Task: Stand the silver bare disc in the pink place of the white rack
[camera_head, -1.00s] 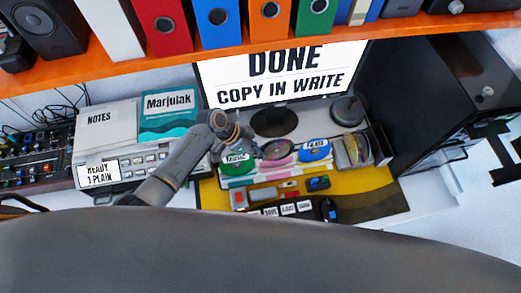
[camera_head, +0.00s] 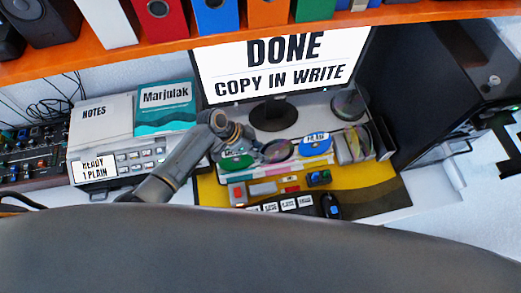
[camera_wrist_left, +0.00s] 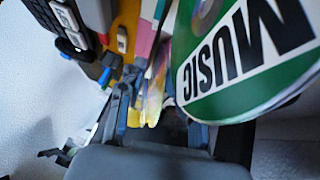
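A bare, shiny disc (camera_head: 278,150) with a dark, rainbow sheen sits in the row on the desk, between a green disc (camera_head: 236,161) and a blue-labelled disc (camera_head: 316,146). I cannot be sure it is the silver one. My left gripper (camera_head: 248,143) is just above and beside the green disc. In the left wrist view its fingers (camera_wrist_left: 158,122) stand apart, with a shiny yellow-pink piece (camera_wrist_left: 155,92) beyond them. The green MUSIC disc (camera_wrist_left: 250,60) fills the right side. My right gripper is out of view.
A holder with several standing discs (camera_head: 354,146) is at the right. Behind are the monitor (camera_head: 280,70) and its stand. A grey labelled device (camera_head: 118,163) is at the left.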

